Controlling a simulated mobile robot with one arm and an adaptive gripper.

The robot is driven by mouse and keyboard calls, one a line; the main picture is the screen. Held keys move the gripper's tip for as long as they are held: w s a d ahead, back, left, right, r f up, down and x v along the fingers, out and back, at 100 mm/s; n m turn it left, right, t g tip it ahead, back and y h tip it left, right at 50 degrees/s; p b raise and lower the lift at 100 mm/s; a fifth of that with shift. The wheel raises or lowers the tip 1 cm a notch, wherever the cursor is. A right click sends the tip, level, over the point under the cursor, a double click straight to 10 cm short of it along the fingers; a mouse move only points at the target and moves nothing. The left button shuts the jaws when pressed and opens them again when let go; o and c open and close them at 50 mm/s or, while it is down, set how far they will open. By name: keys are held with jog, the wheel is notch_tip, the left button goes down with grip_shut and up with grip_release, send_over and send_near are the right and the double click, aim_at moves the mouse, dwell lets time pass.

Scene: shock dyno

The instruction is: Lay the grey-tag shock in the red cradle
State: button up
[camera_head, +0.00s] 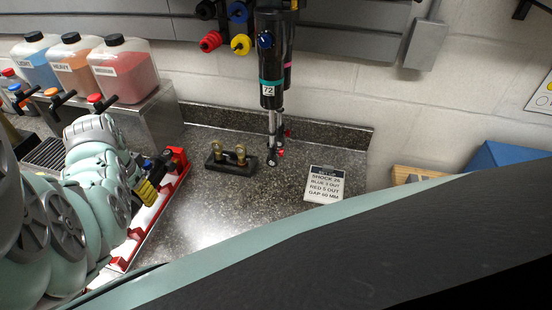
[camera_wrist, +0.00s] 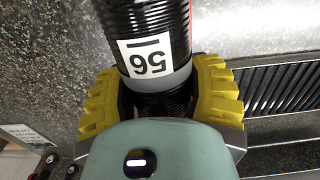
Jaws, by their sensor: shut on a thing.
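My gripper (camera_wrist: 158,100) has yellow ridged pads, closed on both sides of a black shock (camera_wrist: 150,20). The red cradle (camera_head: 178,158) lies there on a white base along the counter, partly covered by my arm. I cannot tell whether the shock touches it.
Two dark shocks, one teal-banded and labelled 72 (camera_head: 271,75), hang mid-view. A black stand with brass posts (camera_head: 231,165) and a printed card (camera_head: 325,185) are on the speckled counter. Fluid bottles (camera_head: 124,72) stand on a steel shelf behind my arm. The counter between is clear.

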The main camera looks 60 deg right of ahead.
jog(key=shift+w+f, duration=0.1)
jog(key=shift+f+b, duration=0.35)
jog(key=shift+b, duration=0.1)
jog(key=shift+f+b, duration=0.5)
dwell(0.5)
dwell(0.7)
jog(key=o, duration=1.4)
